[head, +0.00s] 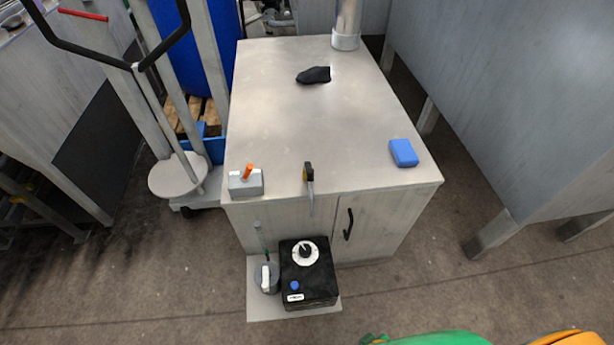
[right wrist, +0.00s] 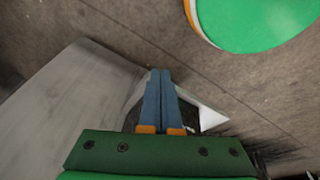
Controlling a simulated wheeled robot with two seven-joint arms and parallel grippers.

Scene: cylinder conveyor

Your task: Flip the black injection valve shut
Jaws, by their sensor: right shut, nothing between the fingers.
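A black box (head: 309,274) stands on a pale plate on the floor in front of the cabinet. A white dial with a black knob (head: 305,251) and a blue cap (head: 294,286) are on its top. The knob is the only black valve-like part I can make out; its setting is too small to read. In the right wrist view my right gripper (right wrist: 160,73) is shut and empty, its blue fingers together. A dark shape, perhaps the box, is mostly hidden behind the fingers. Neither gripper shows in the head view.
Floor right of the box is clear.

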